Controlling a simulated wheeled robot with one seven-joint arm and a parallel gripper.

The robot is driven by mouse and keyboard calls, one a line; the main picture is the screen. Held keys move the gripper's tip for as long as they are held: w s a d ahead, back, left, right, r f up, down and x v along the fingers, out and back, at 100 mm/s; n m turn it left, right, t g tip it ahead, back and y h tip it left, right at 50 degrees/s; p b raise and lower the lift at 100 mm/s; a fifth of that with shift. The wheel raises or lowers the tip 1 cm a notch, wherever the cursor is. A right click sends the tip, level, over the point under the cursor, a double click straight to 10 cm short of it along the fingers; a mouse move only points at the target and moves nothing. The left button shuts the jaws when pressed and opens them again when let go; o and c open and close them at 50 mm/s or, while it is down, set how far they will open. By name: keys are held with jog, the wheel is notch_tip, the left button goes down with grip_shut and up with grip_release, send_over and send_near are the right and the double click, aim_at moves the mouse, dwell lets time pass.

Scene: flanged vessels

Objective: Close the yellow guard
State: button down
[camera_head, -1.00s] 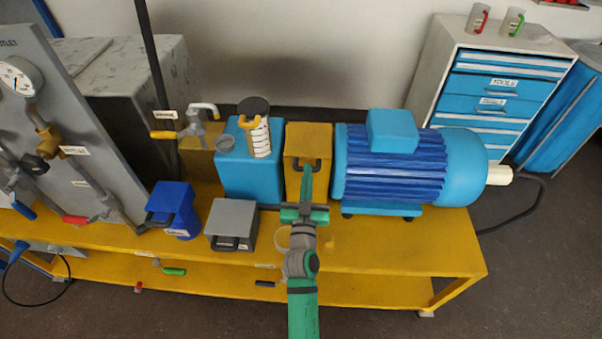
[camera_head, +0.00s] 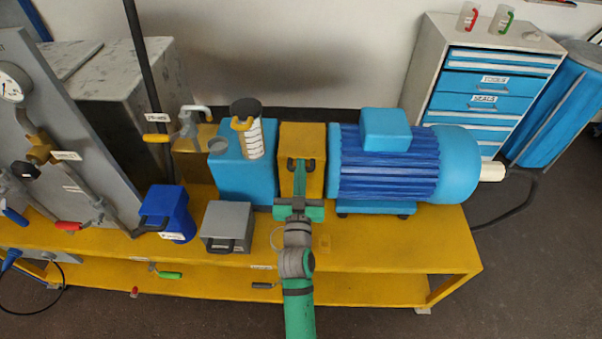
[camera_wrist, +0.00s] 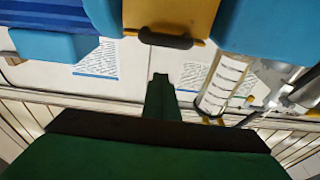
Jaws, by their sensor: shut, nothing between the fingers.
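The yellow guard (camera_head: 302,140) sits between the blue pump housing (camera_head: 246,180) and the blue motor (camera_head: 390,175) in the head view. Its dark handle (camera_head: 303,162) is on the near edge. My gripper (camera_head: 299,172) is shut and empty, with its slim green fingers together at or just below the handle. In the wrist view the guard (camera_wrist: 170,15) and handle (camera_wrist: 165,38) are at the top, and my gripper (camera_wrist: 160,78) points toward them with a visible gap. I cannot tell whether the guard is fully down.
A grey box (camera_head: 228,225) and a blue box (camera_head: 170,210) with handles stand to the left on the yellow bench (camera_head: 400,250). A sight glass (camera_head: 247,135) stands on the pump housing. A blue drawer cabinet (camera_head: 485,95) is at the back right. The bench front right is clear.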

jog(key=s+f, duration=0.5)
jog(key=s, duration=0.3)
jog(key=shift+s+a, duration=0.15)
jog(key=shift+a, duration=0.2)
jog(key=s+a+f+n+g+y, duration=0.1)
jog(key=s+f, duration=0.3)
jog(key=s, duration=0.5)
jog(key=s+a+f+g, duration=0.1)
jog(key=s+f, duration=0.3)
jog(key=s, duration=0.5)
jog(key=s+r+g, duration=0.2)
jog(key=s, duration=1.6)
jog(key=shift+r+g+y, duration=0.25)
jog(key=shift+g+y, duration=0.15)
jog(key=shift+s, duration=0.1)
